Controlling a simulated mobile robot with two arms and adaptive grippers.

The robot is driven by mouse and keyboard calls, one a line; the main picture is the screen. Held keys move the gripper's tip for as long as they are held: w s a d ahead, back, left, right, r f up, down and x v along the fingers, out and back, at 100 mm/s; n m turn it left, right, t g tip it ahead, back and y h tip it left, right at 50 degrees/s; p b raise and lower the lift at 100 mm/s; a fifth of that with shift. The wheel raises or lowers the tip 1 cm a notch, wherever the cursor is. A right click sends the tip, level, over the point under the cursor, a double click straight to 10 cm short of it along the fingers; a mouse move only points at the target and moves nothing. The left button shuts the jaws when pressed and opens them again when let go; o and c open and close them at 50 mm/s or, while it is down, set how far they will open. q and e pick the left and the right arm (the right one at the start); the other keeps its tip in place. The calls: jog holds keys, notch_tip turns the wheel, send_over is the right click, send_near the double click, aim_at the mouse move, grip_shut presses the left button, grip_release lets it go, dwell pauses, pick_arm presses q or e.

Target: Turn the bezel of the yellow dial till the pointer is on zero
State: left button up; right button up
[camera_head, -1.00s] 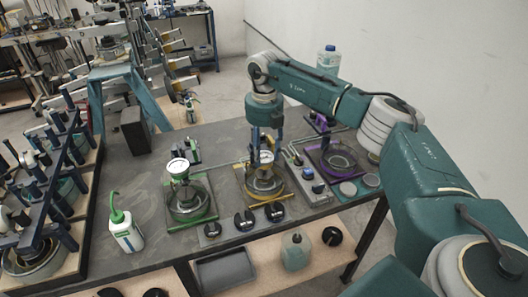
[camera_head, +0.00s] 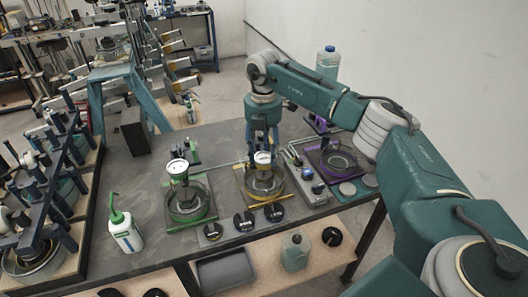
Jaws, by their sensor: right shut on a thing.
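The yellow dial (camera_head: 263,158) is a small round gauge with a white face. It stands upright over a round fixture on a yellow-edged base plate (camera_head: 246,190) in the middle of the bench. My right gripper (camera_head: 262,148) comes down from above, with its blue fingers one on each side of the dial's rim. It is shut on the bezel. The pointer and scale are too small to read, and the fingers partly hide the upper rim. My left gripper is not in view.
A green-based gauge stand (camera_head: 178,168) is to the left and a purple-based stand (camera_head: 330,150) to the right. Black knobs (camera_head: 244,221) line the front edge. A white bottle with a green spout (camera_head: 125,232) stands at the front left. The bench's left middle is clear.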

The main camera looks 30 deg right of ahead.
aim_at(261, 159)
jog(key=shift+s+a+f, duration=0.2)
jog(key=shift+a+f, duration=0.05)
jog(key=shift+a, duration=0.1)
jog(key=o, duration=1.1)
jog(key=shift+o, duration=0.3)
jog(key=shift+r, duration=0.1)
jog(key=shift+w+r, duration=0.1)
jog(key=shift+r, duration=0.45)
notch_tip(261, 159, up, 11)
jog(key=shift+a, duration=0.15)
